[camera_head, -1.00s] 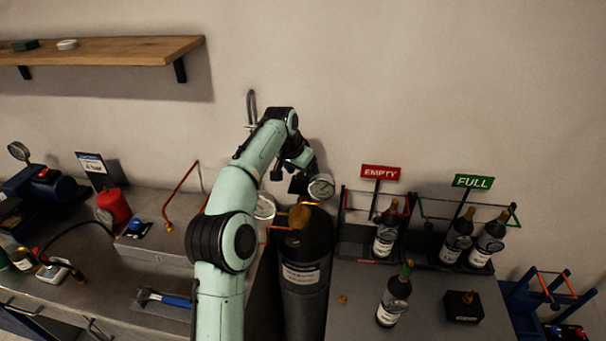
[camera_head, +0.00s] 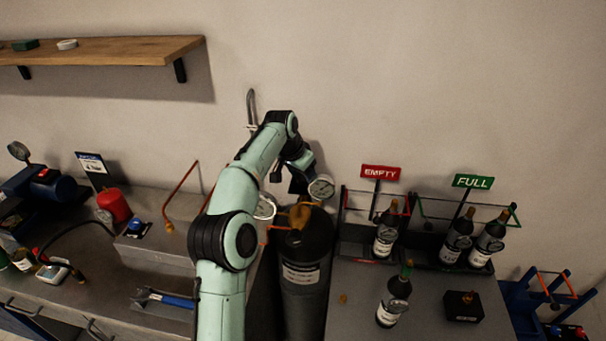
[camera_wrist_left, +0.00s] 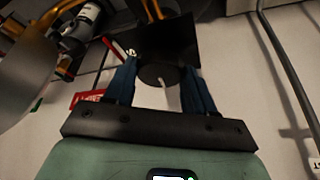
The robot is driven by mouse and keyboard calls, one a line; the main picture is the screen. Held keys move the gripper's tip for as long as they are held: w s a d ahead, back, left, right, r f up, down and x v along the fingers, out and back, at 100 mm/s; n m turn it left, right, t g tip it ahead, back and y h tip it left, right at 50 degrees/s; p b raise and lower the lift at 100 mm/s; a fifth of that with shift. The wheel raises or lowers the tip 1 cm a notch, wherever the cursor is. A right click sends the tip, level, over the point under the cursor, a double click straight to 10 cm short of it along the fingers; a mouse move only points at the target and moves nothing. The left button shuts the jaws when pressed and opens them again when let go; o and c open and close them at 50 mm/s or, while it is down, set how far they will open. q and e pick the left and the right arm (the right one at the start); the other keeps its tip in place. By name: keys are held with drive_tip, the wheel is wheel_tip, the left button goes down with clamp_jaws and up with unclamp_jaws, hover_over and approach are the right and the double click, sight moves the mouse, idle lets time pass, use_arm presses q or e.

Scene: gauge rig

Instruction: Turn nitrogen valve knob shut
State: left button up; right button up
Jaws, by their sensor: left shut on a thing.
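The nitrogen valve knob (camera_wrist_left: 158,75) is dark and round with a white mark, and sits between the two blue fingers in the left wrist view. My left gripper (camera_wrist_left: 160,88) is shut on it. In the head view my left gripper (camera_head: 298,182) is above the brass valve (camera_head: 300,215) of a tall dark cylinder (camera_head: 302,300) with a white label. My wrist and fingers hide the knob there. A round gauge (camera_head: 321,188) sits just right of the gripper, and another gauge (camera_head: 264,207) is partly behind my arm. My right gripper is not in view.
Right of the cylinder, a bench holds several dark bottles, one standing in front (camera_head: 393,300), a red EMPTY sign (camera_head: 381,172) and a green FULL sign (camera_head: 472,181). A wooden shelf (camera_head: 100,50) is at upper left.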

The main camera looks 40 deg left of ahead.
use_arm(q)
drive_tip(key=shift+a+m+h, duration=0.15)
drive_tip(key=shift+m+h, duration=0.35)
drive_tip(key=shift+m, duration=0.75)
drive_tip(key=shift+a+m+h, duration=0.1)
drive_tip(key=shift+m+h, duration=0.4)
drive_tip(key=shift+m, duration=1.05)
drive_tip(key=o, duration=1)
drive_tip(key=shift+o, duration=0.2)
drive_tip(key=shift+d+r, duration=0.1)
